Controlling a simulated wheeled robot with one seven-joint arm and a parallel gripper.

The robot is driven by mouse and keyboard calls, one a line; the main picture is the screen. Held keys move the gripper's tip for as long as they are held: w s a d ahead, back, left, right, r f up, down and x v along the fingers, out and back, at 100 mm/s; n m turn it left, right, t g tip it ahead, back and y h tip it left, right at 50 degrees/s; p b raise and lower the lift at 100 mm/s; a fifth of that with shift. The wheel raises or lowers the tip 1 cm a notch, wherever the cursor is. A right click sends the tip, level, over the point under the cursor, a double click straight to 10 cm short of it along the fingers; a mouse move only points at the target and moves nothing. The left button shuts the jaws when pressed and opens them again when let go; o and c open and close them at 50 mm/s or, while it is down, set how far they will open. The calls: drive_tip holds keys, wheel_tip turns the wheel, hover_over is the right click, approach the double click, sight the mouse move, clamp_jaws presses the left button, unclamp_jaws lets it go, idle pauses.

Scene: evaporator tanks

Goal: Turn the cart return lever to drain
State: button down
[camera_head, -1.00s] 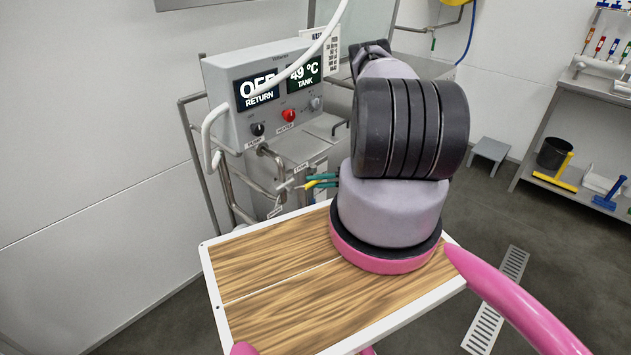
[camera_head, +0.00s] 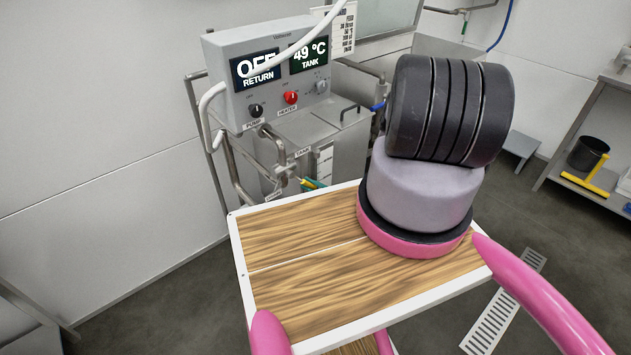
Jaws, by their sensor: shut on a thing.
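My arm and the board's edge hide the rest of the gripper, and the exact grip is too small to tell. The control box (camera_head: 230,105) has a display reading OFF RETURN (camera_head: 257,70) and another reading 49 °C TANK (camera_head: 309,55).
A steel tank (camera_head: 335,130) with a lid handle stands right of the valve. A pump knob (camera_head: 256,110), a red heater knob (camera_head: 291,97) and a white hose (camera_head: 209,112) are close by. A shelf with a black bucket (camera_head: 588,153) is at the far right.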

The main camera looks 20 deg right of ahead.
drive_tip(key=shift+s+a+f+m+t, duration=0.15)
drive_tip(key=shift+a+f+m+t, duration=0.1)
drive_tip(key=shift+m+t, duration=0.25)
drive_tip(key=c, duration=0.8)
unclamp_jaws()
drive_tip(key=shift+o, duration=0.2)
drive_tip(key=s+d+f, duration=0.1)
drive_tip(key=s+d, duration=0.7)
drive_tip(key=d, duration=0.4)
drive_tip(key=shift+d+f, duration=0.15)
drive_tip(key=shift+f, duration=0.1)
